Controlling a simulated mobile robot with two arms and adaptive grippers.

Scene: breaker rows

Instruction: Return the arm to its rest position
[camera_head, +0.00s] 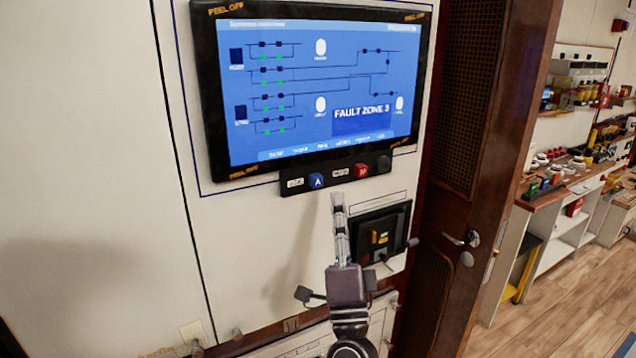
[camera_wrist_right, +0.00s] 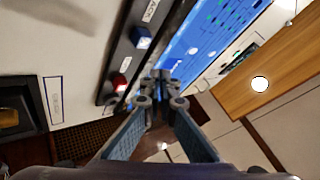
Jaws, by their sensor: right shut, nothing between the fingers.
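My right gripper (camera_head: 338,203) is in front of the white panel, just below the button strip (camera_head: 300,184) under the wall screen. Its fingers point up and are shut and empty. In the right wrist view the fingertips (camera_wrist_right: 158,88) meet, with the strip's blue button (camera_wrist_right: 143,38) and red button (camera_wrist_right: 120,82) to their left. I cannot tell whether the fingertips touch anything. My left gripper is in neither view.
A blue wall screen (camera_head: 300,90) reads "FAULT ZONE 3". A black-framed unit (camera_head: 399,222) with a yellow part sits right of my gripper. Further right are a brown door (camera_head: 486,180) with a handle and cluttered shelves (camera_head: 580,170). The white wall left is bare.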

